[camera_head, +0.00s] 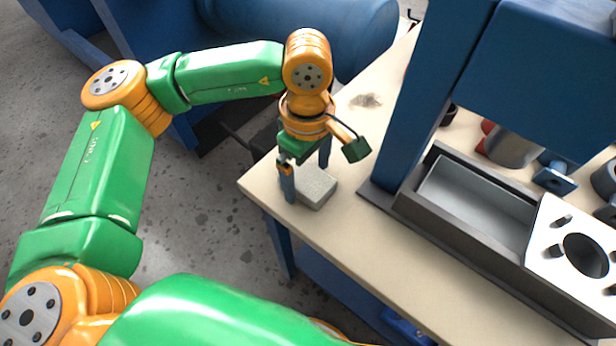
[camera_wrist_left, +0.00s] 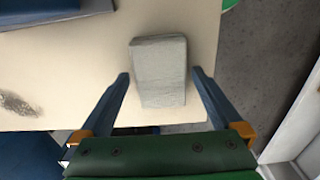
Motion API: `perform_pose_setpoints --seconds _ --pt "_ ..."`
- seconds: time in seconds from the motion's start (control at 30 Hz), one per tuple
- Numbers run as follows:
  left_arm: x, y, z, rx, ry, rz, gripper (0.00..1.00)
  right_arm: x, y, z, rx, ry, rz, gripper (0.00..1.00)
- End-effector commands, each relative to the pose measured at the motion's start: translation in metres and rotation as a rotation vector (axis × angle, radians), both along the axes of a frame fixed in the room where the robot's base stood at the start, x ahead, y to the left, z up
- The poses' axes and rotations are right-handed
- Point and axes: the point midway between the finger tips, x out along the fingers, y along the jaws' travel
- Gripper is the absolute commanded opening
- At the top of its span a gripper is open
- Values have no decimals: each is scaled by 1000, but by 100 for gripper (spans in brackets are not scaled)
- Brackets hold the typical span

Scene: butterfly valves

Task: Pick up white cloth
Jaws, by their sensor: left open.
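The white cloth (camera_head: 316,187) is a folded, pale grey-white block lying on the table near its left corner. It also shows in the left wrist view (camera_wrist_left: 158,70), between and a little beyond the two fingers. My left gripper (camera_head: 307,176) is open above the cloth, with one blue finger on each side of it. In the left wrist view the gripper (camera_wrist_left: 158,82) has a gap on both sides of the cloth. The gripper hides part of the cloth in the head view. My right gripper is not in view.
The beige table (camera_head: 343,237) has a free edge close to the cloth. A blue press frame (camera_head: 425,110) stands right of it. A dark metal tray (camera_head: 480,205) and a white plate with holes (camera_head: 575,275) lie further right. A dark stain (camera_head: 366,101) marks the tabletop.

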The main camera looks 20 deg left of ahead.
Motion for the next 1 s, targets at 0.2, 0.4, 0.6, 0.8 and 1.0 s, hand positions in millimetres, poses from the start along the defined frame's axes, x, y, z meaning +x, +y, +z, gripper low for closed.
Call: perform_pose_setpoints --seconds 0.2,0.4,0.6,0.8,1.0 --pt "0 0 0 -1 0 0 76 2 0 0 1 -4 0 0" --pt "0 0 0 -1 0 1 26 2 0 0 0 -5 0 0" --pt "0 0 2 -1 0 1 26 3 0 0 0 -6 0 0" --pt "1 -1 46 -3 -4 2 26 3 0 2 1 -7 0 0" --pt "1 -1 91 -2 -2 2 26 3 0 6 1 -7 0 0"
